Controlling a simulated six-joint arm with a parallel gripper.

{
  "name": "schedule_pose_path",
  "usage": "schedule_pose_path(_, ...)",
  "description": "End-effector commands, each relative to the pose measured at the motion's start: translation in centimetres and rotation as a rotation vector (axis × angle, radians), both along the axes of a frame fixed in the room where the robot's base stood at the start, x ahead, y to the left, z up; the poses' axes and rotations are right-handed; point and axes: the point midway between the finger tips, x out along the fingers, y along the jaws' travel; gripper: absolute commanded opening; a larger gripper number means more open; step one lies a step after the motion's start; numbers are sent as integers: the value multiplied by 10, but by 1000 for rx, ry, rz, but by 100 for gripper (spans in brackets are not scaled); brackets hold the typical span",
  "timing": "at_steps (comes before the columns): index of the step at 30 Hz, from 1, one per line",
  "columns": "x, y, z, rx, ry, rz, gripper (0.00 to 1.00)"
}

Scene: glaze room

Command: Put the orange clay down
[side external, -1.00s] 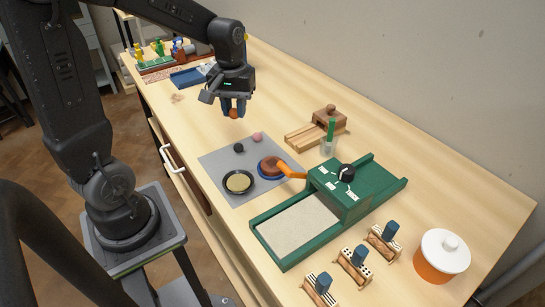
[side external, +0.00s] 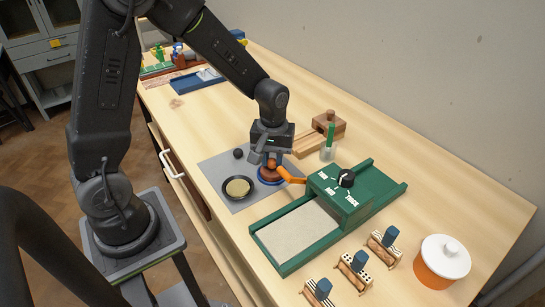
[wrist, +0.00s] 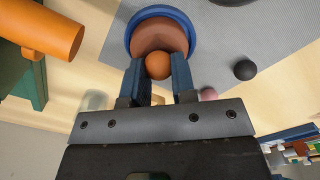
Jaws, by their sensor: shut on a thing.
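The orange clay (wrist: 158,66) is a small ball between the two blue fingertips of my gripper (wrist: 156,78) in the wrist view. My gripper is shut on it. Behind the ball in that view is a brown round disc (wrist: 160,36) in a blue-rimmed dish (wrist: 129,38). In the side view the ball (side external: 271,163) shows at the fingertips of my gripper (side external: 272,160), over or beside the brown disc on the grey mat (side external: 215,171). I cannot tell whether the ball touches the disc.
A black dish (side external: 226,192) with a pale disc and a black ball (side external: 238,153) lie on the mat. An orange handle (side external: 293,176) reaches from the green press (side external: 340,205) toward the dish. The mat's front left is clear.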

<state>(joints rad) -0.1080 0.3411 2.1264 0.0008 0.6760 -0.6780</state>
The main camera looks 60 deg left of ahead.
Motion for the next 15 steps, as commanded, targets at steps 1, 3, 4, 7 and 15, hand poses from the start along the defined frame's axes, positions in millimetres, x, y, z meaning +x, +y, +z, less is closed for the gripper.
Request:
schedule_pose_path(1, 0, 0, 0, 0, 0, 0, 2)
schedule_pose_path(3, 0, 0, 0, 1, -1, 0, 2)
schedule_pose_path(4, 0, 0, 0, 1, -1, 0, 2)
schedule_pose_path(7, 0, 0, 0, 0, 0, 0, 2)
schedule_pose_path(15, 0, 0, -3, 0, 0, 0, 41)
